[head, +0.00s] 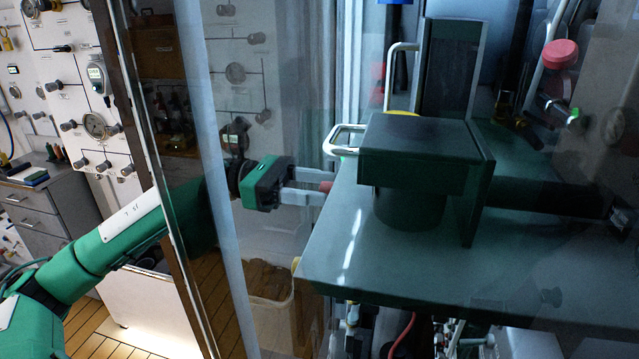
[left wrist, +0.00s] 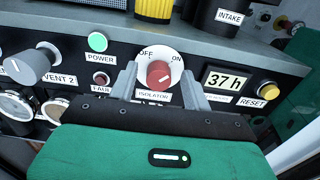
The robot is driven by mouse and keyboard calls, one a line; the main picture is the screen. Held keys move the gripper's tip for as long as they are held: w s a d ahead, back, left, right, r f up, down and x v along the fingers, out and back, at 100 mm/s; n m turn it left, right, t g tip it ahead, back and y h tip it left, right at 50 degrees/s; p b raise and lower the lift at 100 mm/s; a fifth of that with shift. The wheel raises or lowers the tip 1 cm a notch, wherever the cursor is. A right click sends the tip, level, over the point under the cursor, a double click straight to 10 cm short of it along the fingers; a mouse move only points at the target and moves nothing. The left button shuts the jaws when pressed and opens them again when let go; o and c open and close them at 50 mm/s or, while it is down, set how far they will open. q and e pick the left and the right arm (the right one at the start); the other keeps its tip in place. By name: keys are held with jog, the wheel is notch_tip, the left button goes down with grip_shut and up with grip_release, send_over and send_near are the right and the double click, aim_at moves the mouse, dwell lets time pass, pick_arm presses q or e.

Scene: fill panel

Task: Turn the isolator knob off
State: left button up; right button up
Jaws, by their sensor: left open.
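The isolator knob (left wrist: 159,75) is red and sits on a round white plate marked OFF at upper left and ON at upper right. An ISOLATOR label below it is partly hidden by my gripper. In the left wrist view my left gripper (left wrist: 159,70) is open, with one finger on each side of the knob. I cannot tell whether the fingers touch it or exactly where the knob points. In the head view my left gripper (head: 322,186) reaches rightward to the panel's edge, where a small bit of red shows between the fingertips. My right gripper is not in view.
A glass pane edge (head: 215,180) stands beside my left arm. A bent metal handle (head: 340,138) is above the gripper.

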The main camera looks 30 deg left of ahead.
pick_arm(q)
jog(key=shift+c, duration=1.4)
jog(key=c, duration=0.7)
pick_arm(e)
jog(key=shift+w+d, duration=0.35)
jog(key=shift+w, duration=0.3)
pick_arm(q)
jog(key=shift+n, duration=0.3)
jog(key=shift+w+a+n+p, duration=0.15)
jog(key=shift+n+p, duration=0.85)
jog(key=shift+n, duration=3.35)
jog(key=shift+w+d+n+p, duration=0.1)
jog(key=shift+n+p, duration=0.9)
jog(key=shift+n, duration=3.35)
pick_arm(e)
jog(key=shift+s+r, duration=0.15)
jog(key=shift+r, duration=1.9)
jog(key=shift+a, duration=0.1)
